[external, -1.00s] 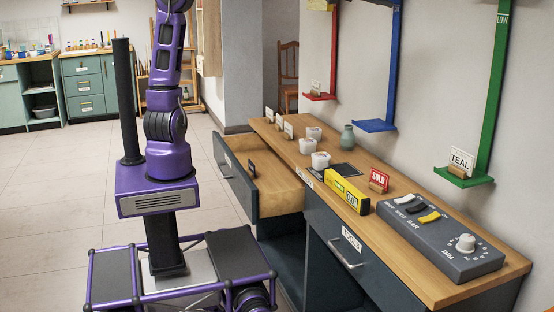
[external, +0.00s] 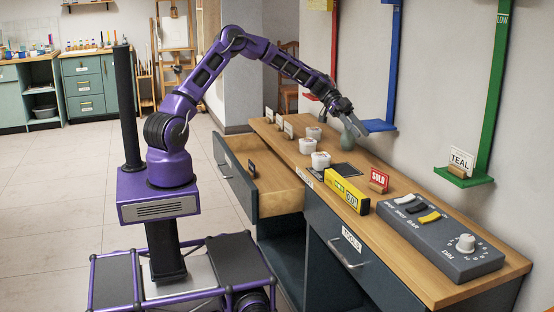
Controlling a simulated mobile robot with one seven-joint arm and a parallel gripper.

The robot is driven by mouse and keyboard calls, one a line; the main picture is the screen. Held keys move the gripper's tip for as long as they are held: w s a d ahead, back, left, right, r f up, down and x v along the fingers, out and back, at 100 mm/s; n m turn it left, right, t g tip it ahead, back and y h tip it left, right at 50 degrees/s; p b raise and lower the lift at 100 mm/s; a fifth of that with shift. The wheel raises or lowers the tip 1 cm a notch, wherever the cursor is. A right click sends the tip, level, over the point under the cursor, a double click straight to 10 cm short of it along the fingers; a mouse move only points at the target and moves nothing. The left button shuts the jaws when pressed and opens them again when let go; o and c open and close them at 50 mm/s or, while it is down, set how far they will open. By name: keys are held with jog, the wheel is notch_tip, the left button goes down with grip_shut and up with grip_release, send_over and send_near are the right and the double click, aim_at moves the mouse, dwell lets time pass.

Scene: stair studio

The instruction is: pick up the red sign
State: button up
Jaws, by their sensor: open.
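The red sign (external: 378,176), lettered SOLD, stands upright in a small wooden block on the wooden counter, behind the yellow box's right end. My gripper (external: 357,126) is open and empty.
A drawer (external: 260,190) is open at the front. A green wall bracket holds a TEAL card (external: 461,160).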

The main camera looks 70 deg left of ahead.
notch_tip(320, 180, down, 5)
jog(key=s+m+g+h, duration=0.1)
jog(key=m, duration=0.1)
send_near(384, 187)
jog(key=shift+m, duration=0.3)
jog(key=d, duration=0.4)
jog(key=shift+w+f+b, duration=0.25)
jog(key=shift+w+b, duration=0.05)
jog(key=shift+x, duration=2.85)
jog(key=shift+w+a, duration=0.1)
jog(key=shift+w, duration=0.05)
grip_shut()
